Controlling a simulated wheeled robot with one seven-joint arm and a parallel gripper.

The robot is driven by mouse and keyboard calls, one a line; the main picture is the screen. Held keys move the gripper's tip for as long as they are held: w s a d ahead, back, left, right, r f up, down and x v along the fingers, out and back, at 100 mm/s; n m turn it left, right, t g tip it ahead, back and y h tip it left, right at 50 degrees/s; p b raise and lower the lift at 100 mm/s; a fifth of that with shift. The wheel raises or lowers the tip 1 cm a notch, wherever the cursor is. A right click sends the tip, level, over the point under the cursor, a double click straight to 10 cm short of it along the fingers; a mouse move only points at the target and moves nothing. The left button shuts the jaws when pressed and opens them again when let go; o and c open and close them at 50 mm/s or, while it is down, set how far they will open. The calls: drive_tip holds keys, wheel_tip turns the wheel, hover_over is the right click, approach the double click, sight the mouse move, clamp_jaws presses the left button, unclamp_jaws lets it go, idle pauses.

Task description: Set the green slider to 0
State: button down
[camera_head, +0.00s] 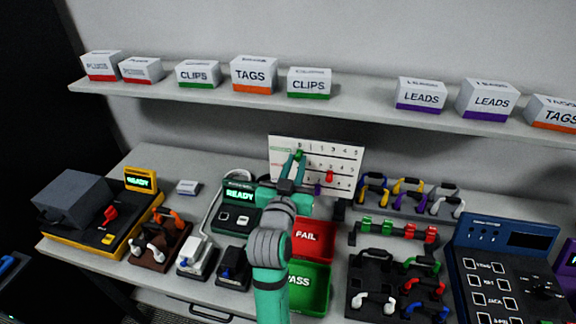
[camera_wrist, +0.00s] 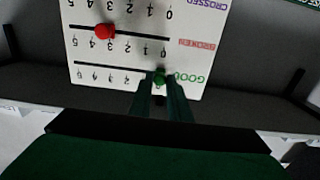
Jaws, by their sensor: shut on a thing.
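The white slider board (camera_head: 345,160) stands upright at the back of the bench, with three numbered rows. The green slider (camera_head: 299,154) is in the top row, at the left end by the 0. It also shows in the wrist view (camera_wrist: 160,77), upside down, at the end of its track nearest the GOOD label. My gripper (camera_head: 297,160) reaches up to the board, its fingers shut on the green slider (camera_wrist: 159,84). The red slider (camera_head: 329,177) sits mid-row in the row below. The purple slider (camera_head: 317,189) is in the lowest row.
A red FAIL bin (camera_head: 312,252) and green PASS bin (camera_head: 322,280) lie below the board, beside my arm. A READY tester (camera_head: 240,218) stands left and a cable rack (camera_head: 405,210) right. A shelf (camera_head: 365,101) with labelled boxes runs above.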

drive_tip(key=shift+a, duration=0.3)
drive_tip(key=c, duration=1.7)
unclamp_jaws()
drive_tip(key=shift+w, duration=0.1)
drive_tip(key=shift+o, duration=0.2)
drive_tip(key=v, duration=1.1)
